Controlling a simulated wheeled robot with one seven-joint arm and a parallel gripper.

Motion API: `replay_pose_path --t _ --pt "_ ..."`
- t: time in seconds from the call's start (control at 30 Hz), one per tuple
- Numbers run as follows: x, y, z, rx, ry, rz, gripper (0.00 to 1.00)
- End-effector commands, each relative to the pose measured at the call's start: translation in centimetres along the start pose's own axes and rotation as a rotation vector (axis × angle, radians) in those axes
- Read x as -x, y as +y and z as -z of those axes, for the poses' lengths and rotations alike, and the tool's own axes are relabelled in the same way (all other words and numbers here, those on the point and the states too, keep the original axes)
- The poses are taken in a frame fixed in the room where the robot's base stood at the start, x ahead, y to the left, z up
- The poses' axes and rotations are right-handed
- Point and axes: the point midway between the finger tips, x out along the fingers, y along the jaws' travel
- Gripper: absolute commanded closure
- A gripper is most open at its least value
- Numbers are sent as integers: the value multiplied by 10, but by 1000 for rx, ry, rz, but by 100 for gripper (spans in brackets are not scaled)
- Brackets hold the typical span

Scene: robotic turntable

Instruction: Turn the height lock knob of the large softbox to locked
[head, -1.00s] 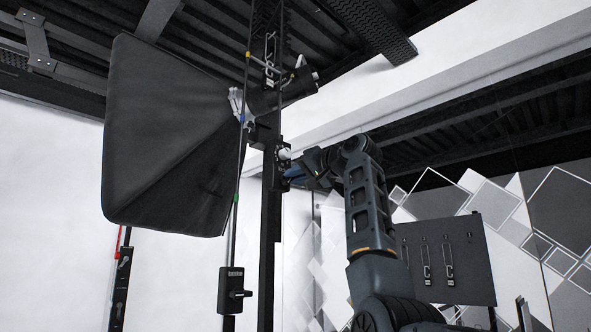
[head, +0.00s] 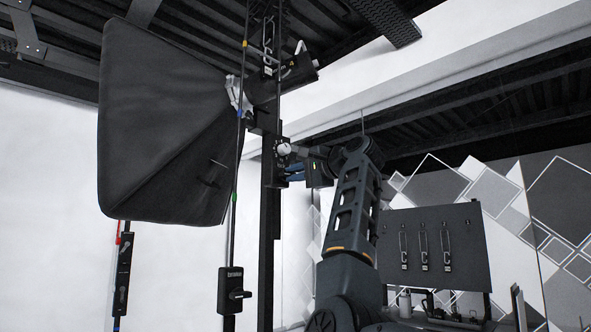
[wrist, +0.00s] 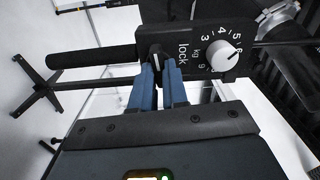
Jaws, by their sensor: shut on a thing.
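The large black softbox (head: 160,125) hangs at the upper left of the head view, mounted on a dark vertical post (head: 267,235). A black control box (wrist: 195,52) on the post carries the word "lock" and a white numbered dial (wrist: 224,57). The small dark lock knob with a white line (wrist: 157,61) sits left of that word. My gripper (wrist: 160,72) has its two blue fingers closed on this knob. In the head view, my gripper (head: 290,175) reaches the post from the right, just below the white dial (head: 284,149). The fingertips partly hide the knob.
A black box with a lever (head: 232,292) hangs low, left of the post. A thin rod (head: 234,190) runs beside the post. A dark board with several hooks (head: 435,245) stands at the right. A tripod stand (wrist: 38,92) shows in the wrist view.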

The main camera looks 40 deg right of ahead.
Motion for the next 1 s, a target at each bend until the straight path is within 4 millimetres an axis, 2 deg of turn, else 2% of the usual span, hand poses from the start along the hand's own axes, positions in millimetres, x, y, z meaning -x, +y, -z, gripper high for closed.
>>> replay_pose_path --t 0.3,0.77,0.8,1.0 --pt "0 1 1 -99 1 -1 100" --pt "0 2 1 -112 1 -2 100" --pt "0 2 1 -112 1 -3 85" --pt "0 2 1 -111 1 -2 66"
